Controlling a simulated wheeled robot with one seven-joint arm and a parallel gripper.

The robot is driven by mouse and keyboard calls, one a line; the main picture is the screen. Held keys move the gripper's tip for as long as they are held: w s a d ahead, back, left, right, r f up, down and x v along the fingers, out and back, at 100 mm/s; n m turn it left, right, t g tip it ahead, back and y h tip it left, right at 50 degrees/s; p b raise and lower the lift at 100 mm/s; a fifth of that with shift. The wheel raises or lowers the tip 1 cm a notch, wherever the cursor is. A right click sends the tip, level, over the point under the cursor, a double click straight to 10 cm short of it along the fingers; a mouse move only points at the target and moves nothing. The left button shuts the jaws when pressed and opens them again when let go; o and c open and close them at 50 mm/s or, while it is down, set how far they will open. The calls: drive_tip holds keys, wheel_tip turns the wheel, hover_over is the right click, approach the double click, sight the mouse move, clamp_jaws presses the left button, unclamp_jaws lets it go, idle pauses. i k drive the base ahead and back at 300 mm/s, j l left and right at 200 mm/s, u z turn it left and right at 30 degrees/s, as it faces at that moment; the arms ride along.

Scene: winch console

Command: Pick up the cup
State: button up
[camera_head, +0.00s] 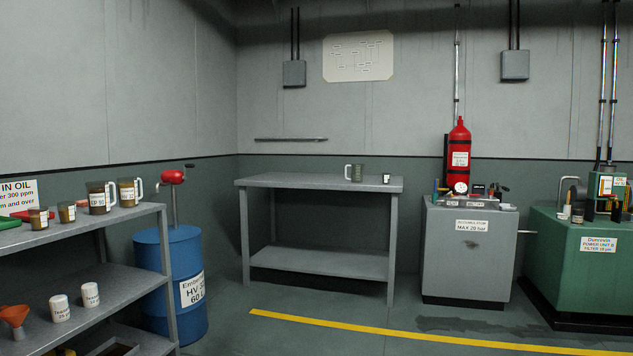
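A grey-green mug-like vessel with a handle on its left (357,173) stands upright on the grey metal table (275,181) against the back wall. A small pale cup-like container (386,178) stands to its right, near the table's right end. I cannot tell which of these the task calls the cup. On the left shelf unit (95,232) stand two labelled brown jugs with white handles (98,198) (126,192) and two smaller labelled jars (38,217) (67,212). My gripper is not in view.
A blue drum (158,262) with a red hand pump (173,176) stands between shelf and table. A grey cabinet (463,270) with a red cylinder (459,150) and a green power unit (575,272) stand at right. The floor before the table is clear, crossed by a yellow line (400,331).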

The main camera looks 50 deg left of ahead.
sight(386, 177)
drive_tip(key=u, duration=1.3)
drive_tip(key=i+j+z, duration=0.15)
drive_tip(key=i, duration=4.35)
